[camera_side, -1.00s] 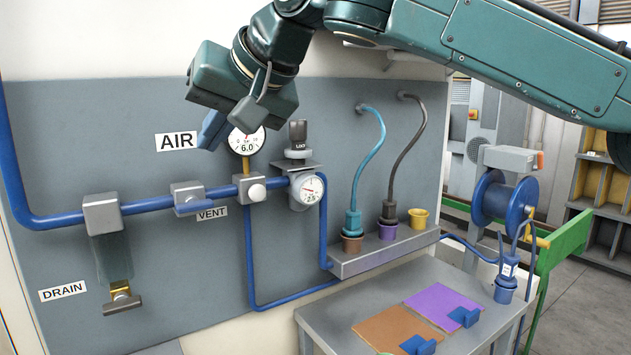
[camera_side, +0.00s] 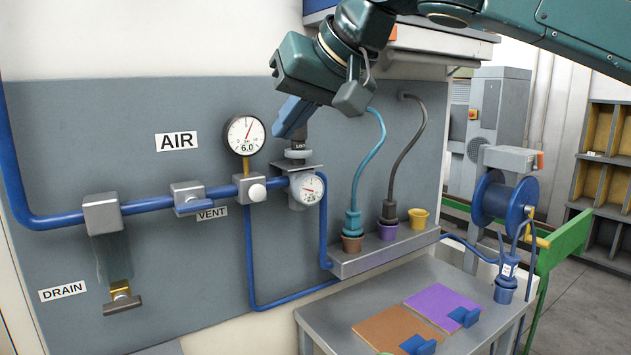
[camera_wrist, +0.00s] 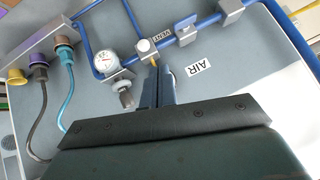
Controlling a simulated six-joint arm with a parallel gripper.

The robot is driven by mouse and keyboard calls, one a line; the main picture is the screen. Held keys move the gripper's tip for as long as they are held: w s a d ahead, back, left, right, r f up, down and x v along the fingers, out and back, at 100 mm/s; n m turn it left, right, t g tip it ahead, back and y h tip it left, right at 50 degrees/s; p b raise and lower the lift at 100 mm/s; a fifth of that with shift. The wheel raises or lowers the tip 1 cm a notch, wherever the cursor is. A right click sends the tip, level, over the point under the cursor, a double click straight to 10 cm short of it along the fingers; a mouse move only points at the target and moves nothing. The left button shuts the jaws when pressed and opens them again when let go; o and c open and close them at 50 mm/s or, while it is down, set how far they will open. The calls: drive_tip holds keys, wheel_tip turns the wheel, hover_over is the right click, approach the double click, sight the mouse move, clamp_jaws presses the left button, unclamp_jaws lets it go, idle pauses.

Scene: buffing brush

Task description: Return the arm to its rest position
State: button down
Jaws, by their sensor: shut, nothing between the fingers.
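My gripper (camera_side: 288,130) is in front of the grey panel in the side view, with its blue fingers pointing down and left. The fingers are closed together and hold nothing. They overlap the black knob of the regulator (camera_side: 298,153) in the picture; I cannot tell the depth between them. In the wrist view my gripper's fingers (camera_wrist: 156,82) point up towards the blue pipe. The large gauge (camera_side: 245,135), reading about 6.0, is just left of the fingers in the side view. The small gauge (camera_side: 308,189) is below them.
A blue pipe (camera_side: 150,205) carries the drain unit (camera_side: 103,214) and vent valve (camera_side: 188,197). Two hoses (camera_side: 367,160) end at cups on a grey shelf (camera_side: 385,258); a yellow cup (camera_side: 418,218) stands at its right. A table (camera_side: 450,290) holds brown and purple mats. A hose reel (camera_side: 503,200) stands right.

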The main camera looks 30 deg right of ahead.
drive_tip(key=s+d+f+h, duration=0.1)
drive_tip(key=s+d+f, duration=0.25)
drive_tip(key=d, duration=0.25)
drive_tip(key=s+d+f+g, duration=0.1)
drive_tip(key=s+d+f, duration=0.1)
drive_tip(key=s+d, duration=0.3)
drive_tip(key=s+d+f+h, duration=0.1)
drive_tip(key=s+d+f, duration=0.15)
drive_tip(key=d, duration=0.45)
drive_tip(key=s+d+f+g, duration=0.1)
drive_tip(key=s+d+f, duration=0.2)
drive_tip(key=s+f, duration=0.4)
drive_tip(key=s+d+f+n+g, duration=0.1)
drive_tip(key=s+d+f, duration=0.2)
drive_tip(key=s+f, duration=0.5)
drive_tip(key=shift+s+d, duration=0.4)
drive_tip(key=shift+s, duration=0.7)
drive_tip(key=shift+f, duration=0.1)
